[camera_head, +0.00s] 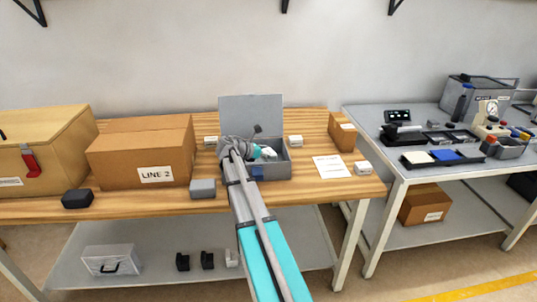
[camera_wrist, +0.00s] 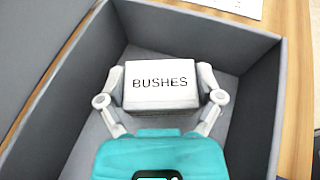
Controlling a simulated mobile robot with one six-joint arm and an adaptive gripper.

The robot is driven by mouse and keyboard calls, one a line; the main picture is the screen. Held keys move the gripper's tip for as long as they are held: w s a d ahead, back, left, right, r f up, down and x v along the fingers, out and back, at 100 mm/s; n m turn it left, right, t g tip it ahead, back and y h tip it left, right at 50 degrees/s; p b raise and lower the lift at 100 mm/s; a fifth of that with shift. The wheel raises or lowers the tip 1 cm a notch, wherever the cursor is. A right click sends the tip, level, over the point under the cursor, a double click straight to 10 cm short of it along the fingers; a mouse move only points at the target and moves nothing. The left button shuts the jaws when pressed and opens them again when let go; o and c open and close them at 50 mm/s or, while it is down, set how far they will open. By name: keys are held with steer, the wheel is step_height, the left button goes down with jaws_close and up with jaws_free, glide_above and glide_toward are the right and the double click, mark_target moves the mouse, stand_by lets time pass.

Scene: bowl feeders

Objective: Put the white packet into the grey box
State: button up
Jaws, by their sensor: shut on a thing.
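The grey box (camera_head: 278,170) stands on the wooden bench with its lid (camera_head: 250,108) raised at the back. The white packet (camera_wrist: 162,78), marked BUSHES, is between the two fingers of my gripper (camera_wrist: 162,88). My gripper is shut on it. In the wrist view the packet is over the inside of the grey box (camera_wrist: 268,112), with walls around it; I cannot tell whether it touches the floor. In the head view my gripper (camera_head: 262,153) is at the box opening, and my arm hides part of the box and the packet.
Other small white packets stand right of the lid (camera_head: 295,140), left of it (camera_head: 210,142) and near the bench's right end (camera_head: 362,168). A LINE 2 carton (camera_head: 140,155) and a small grey block (camera_head: 202,188) are left of the box. A paper sheet (camera_head: 331,166) lies to its right.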

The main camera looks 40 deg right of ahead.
steer(key=shift+f+b, duration=0.6)
steer(key=shift+f, duration=0.05)
steer(key=o, duration=0.9)
steer(key=shift+r, duration=0.15)
steer(key=shift+r+p, duration=0.65)
steer(key=shift+p, duration=0.1)
steer(key=p+v, duration=0.4)
steer(key=v, duration=0.8)
steer(key=shift+f, duration=0.1)
